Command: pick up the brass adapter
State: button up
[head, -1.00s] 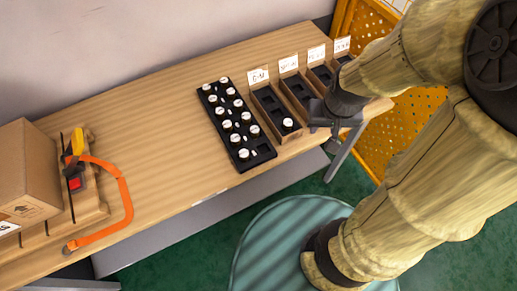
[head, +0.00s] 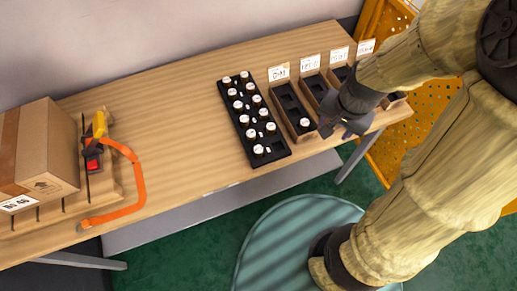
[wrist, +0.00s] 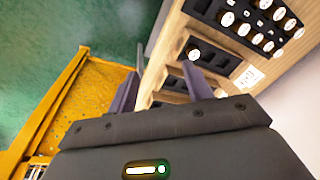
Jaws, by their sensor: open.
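No part is plainly recognisable as the brass adapter. Small pale-capped round fittings stand in a black tray (head: 243,125). One similar fitting (head: 304,123) sits alone at the front end of the leftmost open bin (head: 285,98). It also shows in the wrist view (wrist: 194,54), just beyond the right finger. My gripper (head: 345,124) is open over the front ends of the bins, right of the lone fitting. My arm hides part of the right-hand bins.
The labelled bins stand in a row on a wooden table (head: 190,120). A cardboard box (head: 45,150) and an orange strap (head: 137,185) are at the left. A yellow perforated panel (head: 405,130) stands beyond the right end. The table's middle is clear.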

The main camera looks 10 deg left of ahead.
jog(key=w+a+m+g+p, duration=0.1)
jog(key=a+m+g+p, duration=0.15)
jog(key=a+m, duration=0.85)
jog(key=m+p, duration=0.4)
jog(key=m, duration=0.7)
send_over(256, 150)
jog(key=shift+f+t+h, duration=0.25)
jog(key=shift+f+h, duration=0.05)
jog(key=shift+f, duration=0.2)
notch_tip(256, 150, down, 12)
jog(key=b, duration=0.3)
jog(key=shift+f, duration=0.15)
